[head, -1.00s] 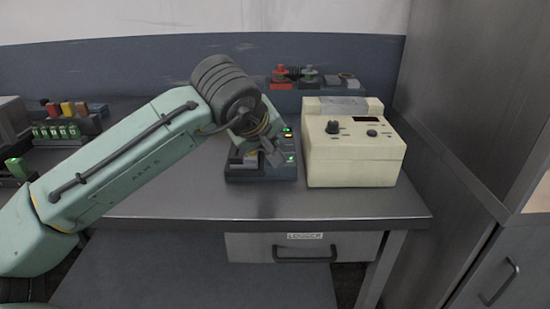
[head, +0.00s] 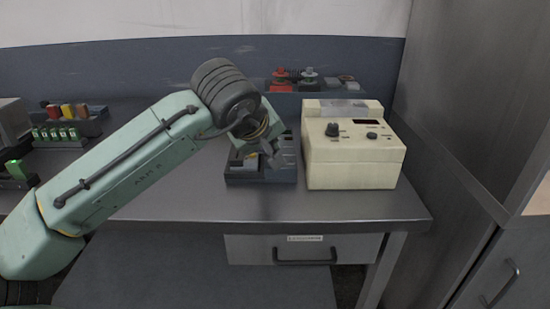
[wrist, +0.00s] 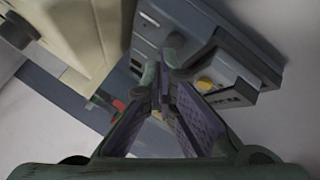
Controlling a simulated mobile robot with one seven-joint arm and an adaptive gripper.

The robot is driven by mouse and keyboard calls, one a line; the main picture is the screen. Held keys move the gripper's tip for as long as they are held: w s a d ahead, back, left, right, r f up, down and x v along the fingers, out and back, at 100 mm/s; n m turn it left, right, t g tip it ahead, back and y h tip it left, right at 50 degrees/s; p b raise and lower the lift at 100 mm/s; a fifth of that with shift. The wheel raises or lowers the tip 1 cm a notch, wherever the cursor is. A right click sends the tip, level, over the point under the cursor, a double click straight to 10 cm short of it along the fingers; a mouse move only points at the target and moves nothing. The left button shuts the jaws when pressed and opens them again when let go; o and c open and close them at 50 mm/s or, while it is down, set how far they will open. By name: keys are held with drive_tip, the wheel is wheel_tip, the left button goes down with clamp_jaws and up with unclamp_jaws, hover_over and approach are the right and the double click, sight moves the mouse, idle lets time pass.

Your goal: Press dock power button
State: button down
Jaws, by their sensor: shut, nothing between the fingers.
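The dock (head: 262,178) is a low dark grey unit on the bench, left of a cream box. It also shows in the wrist view (wrist: 190,22). A yellow round button (wrist: 205,84) sits on a grey raised part of the dock, beside my fingers in the wrist view; a bit of yellow shows in the head view (head: 252,155). My gripper (head: 272,160) is shut and empty, pointing down just over the dock's right part. Its fingertips meet in the wrist view (wrist: 166,62). I cannot tell whether they touch the dock. No lights show lit on the dock.
The cream box (head: 352,150) with a dark knob stands close right of the dock. Red and grey parts (head: 300,78) lie behind. A rack with green pieces (head: 58,133) is at the left. A tall metal cabinet (head: 470,110) bounds the right. The front bench strip is clear.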

drive_tip(key=shift+r, duration=0.55)
drive_tip(key=shift+r+p, duration=2.6)
drive_tip(key=shift+r, duration=0.4)
